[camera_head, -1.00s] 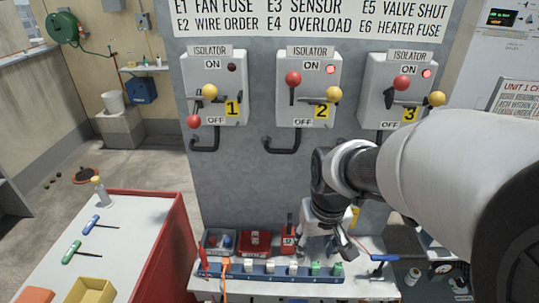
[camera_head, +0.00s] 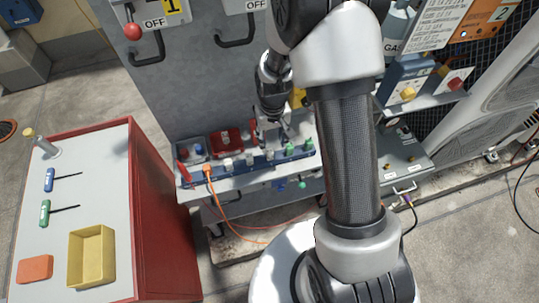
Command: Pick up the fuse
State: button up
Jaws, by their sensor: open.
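My gripper (camera_head: 287,133) is at the end of my arm, low over the back of the narrow work shelf (camera_head: 225,185) in front of the grey panel. Its fingers are small and dark here, apart, with nothing visible between them. Under and beside it is a blue rack (camera_head: 242,169) holding a row of small upright white pieces (camera_head: 228,164) and green-topped pieces (camera_head: 289,150). I cannot tell for sure which of these is the fuse. My gripper hides part of the shelf's back.
A red case (camera_head: 226,141) and a small bin (camera_head: 193,152) stand left of my gripper. An orange cable (camera_head: 212,190) hangs off the shelf. A red cabinet (camera_head: 163,215) carries screwdrivers and a yellow tray (camera_head: 92,257). Condenser units (camera_head: 500,80) stand at the right.

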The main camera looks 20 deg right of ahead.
aim_at(270, 151)
jog(key=f, duration=0.2)
jog(key=f+b, duration=0.1)
jog(key=f, duration=0.2)
jog(key=f+b, duration=0.1)
jog(key=f, duration=0.1)
jog(key=shift+w+a+f, duration=0.1)
jog(key=shift+a+f, duration=0.25)
jog(key=shift+a, duration=0.05)
jog(key=shift+r, duration=0.1)
jog(key=c, duration=1)
notch_tip(270, 151, up, 20)
jog(key=p, duration=0.5)
jog(key=o, duration=0.4)
grip_shut()
